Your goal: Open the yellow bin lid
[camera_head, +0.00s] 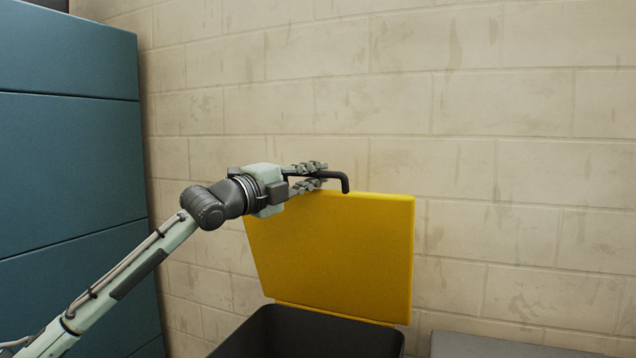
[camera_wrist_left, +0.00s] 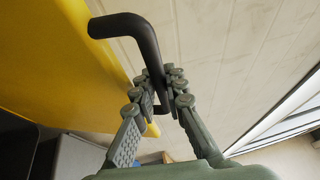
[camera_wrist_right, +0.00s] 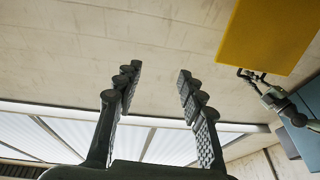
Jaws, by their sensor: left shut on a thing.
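The yellow bin lid (camera_head: 335,250) stands raised, nearly upright, above the dark bin (camera_head: 310,338). A black bar handle (camera_head: 344,181) sits at the lid's upper edge; it also shows in the left wrist view (camera_wrist_left: 128,24). My left gripper (camera_head: 315,175) is shut on this handle, with its fingers on both sides of the bar (camera_wrist_left: 165,95). The lid also shows in the right wrist view (camera_wrist_right: 268,35). My right gripper (camera_wrist_right: 158,80) is open and empty, apart from the lid. It is out of the head view.
A pale block wall (camera_head: 500,120) stands close behind the lid. Blue cabinets or drawers (camera_head: 65,150) stand at the left. A grey flat surface (camera_head: 490,346) lies to the right of the bin.

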